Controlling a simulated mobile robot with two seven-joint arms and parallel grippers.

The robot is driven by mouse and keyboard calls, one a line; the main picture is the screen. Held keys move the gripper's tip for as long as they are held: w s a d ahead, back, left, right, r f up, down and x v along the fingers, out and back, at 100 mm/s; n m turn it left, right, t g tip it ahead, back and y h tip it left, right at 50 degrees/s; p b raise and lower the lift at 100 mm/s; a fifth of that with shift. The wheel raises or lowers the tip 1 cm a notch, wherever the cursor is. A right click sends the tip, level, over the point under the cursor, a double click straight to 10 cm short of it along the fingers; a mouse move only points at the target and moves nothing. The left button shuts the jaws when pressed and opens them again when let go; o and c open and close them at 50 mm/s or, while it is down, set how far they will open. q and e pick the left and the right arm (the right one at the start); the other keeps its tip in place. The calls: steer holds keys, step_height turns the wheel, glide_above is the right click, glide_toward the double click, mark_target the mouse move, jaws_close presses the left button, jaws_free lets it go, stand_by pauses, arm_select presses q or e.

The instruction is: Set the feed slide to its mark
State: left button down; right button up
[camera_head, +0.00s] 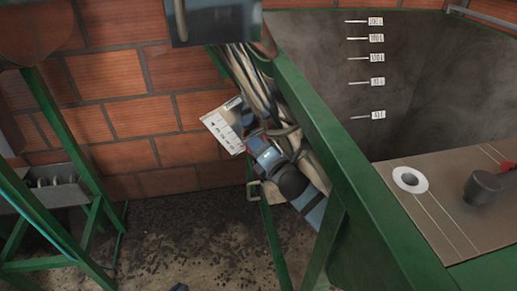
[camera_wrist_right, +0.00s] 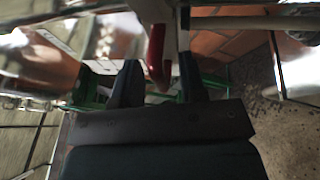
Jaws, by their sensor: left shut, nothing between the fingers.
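A white plate with a row of dark marks (camera_head: 222,129) sits tilted beside the green frame, near the brick wall. I cannot tell which part is the feed slide. My right gripper (camera_wrist_right: 160,82) is open in the wrist view, its two dark fingers apart. A red piece (camera_wrist_right: 156,50) shows between and beyond the fingers, with gaps at its sides.
A green-edged hopper with level marks (camera_head: 377,58) fills the right. On its brown plate (camera_head: 440,215) are a white ring (camera_head: 410,180) and a dark knob (camera_head: 483,187). A green stand (camera_head: 70,150) is at left; the floor between is open.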

jaws_close()
steer(key=shift+r+p, duration=0.25)
steer(key=shift+p, duration=0.05)
steer(key=r+p, duration=0.1)
steer(key=a+r+p, duration=0.1)
steer(key=r+p, duration=0.1)
steer(key=shift+s+a+r+p, duration=0.15)
steer(key=shift+a+r+p, duration=0.05)
steer(key=shift+a+p, duration=0.1)
steer(key=shift+a+r+p, duration=0.2)
steer(key=shift+r+p, duration=0.1)
steer(key=shift+s+a+r, duration=0.1)
steer(key=shift+a, duration=0.1)
arm_select(q)
steer(key=shift+s+a+r+g+y, duration=0.15)
steer(key=shift+s+a+g+y, duration=0.05)
steer(key=shift+a+g+y, duration=0.25)
steer(key=shift+r, duration=0.1)
arm_select(e)
jaws_free()
